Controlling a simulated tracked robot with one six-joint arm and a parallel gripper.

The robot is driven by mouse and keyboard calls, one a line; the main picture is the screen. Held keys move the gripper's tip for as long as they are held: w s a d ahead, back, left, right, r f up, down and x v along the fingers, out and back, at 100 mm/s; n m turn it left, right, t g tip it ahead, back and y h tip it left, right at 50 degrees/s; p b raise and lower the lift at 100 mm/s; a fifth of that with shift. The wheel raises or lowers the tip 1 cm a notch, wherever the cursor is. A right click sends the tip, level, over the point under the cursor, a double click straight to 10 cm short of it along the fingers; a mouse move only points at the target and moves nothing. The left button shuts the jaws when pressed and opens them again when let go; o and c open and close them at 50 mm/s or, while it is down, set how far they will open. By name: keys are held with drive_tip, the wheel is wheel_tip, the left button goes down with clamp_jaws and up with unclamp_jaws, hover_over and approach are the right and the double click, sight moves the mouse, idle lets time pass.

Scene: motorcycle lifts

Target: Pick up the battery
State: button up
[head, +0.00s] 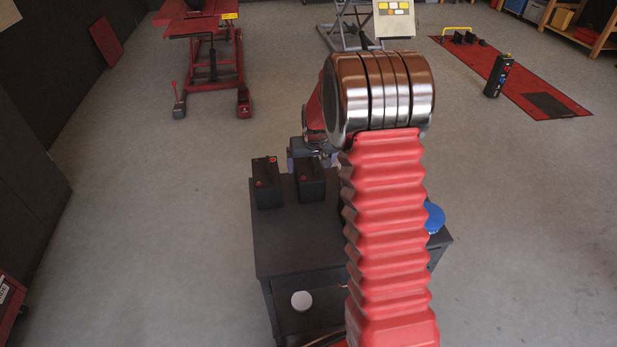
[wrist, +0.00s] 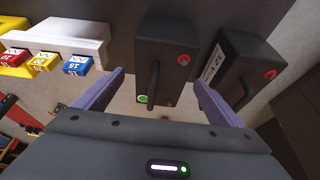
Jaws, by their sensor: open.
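Two black batteries with handles and red caps stand side by side on a dark cabinet top. In the head view one battery (head: 266,186) is at left and the other battery (head: 310,182) is right of it, close to my arm. My gripper (head: 308,155) is at the right one, partly hidden by my arm. In the wrist view my gripper (wrist: 158,90) is open, its purple fingers apart. One battery (wrist: 180,50), with a green dot, shows between and beyond the fingers. The other battery (wrist: 246,65), with a white label, is beyond the right finger. I cannot tell whether the fingers touch either.
The dark cabinet top (head: 290,245) has bare room in front of the batteries. A blue round thing (head: 434,217) is at its right. In the wrist view a white holder (wrist: 70,35) with numbered coloured blocks is at left. A red lift (head: 205,60) stands far back.

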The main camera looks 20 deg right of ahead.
sight(309, 167)
drive_tip(key=shift+x, duration=2.45)
drive_tip(key=shift+w+a, duration=0.1)
drive_tip(key=shift+w, duration=0.05)
drive_tip(key=shift+c, duration=0.2)
drive_tip(key=c, duration=2.1)
drive_tip(key=shift+w+r, duration=0.1)
drive_tip(key=shift+r, duration=0.1)
drive_tip(key=shift+c, duration=0.2)
